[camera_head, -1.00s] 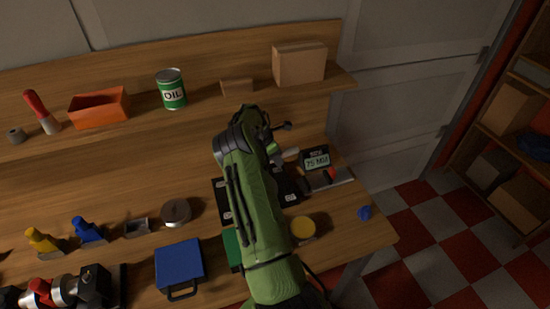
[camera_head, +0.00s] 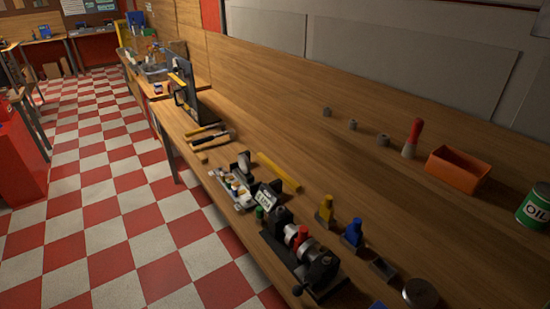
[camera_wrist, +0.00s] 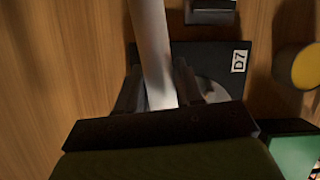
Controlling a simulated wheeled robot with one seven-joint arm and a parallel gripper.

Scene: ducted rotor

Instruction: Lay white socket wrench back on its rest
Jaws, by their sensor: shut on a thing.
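The white socket wrench (camera_wrist: 151,40) shows in the wrist view as a pale, slightly tilted shaft running from the top edge down between my fingers. My gripper (camera_wrist: 156,88) is shut on it. Below the wrench is a flat black plate (camera_wrist: 222,58) with a white D7 label. Whether the wrench touches this plate I cannot tell. A small dark block (camera_wrist: 210,12) stands at the top edge; I cannot tell whether it is part of a rest. The wrench's far end is out of view. The head view shows neither gripper nor wrench.
In the wrist view a yellow round thing (camera_wrist: 301,66) and a green thing (camera_wrist: 296,146) lie to the right; bare wood (camera_wrist: 62,75) is at left. The head view shows an orange bin (camera_head: 459,170), an oil can (camera_head: 535,207) and a black fixture (camera_head: 300,255) on the bench.

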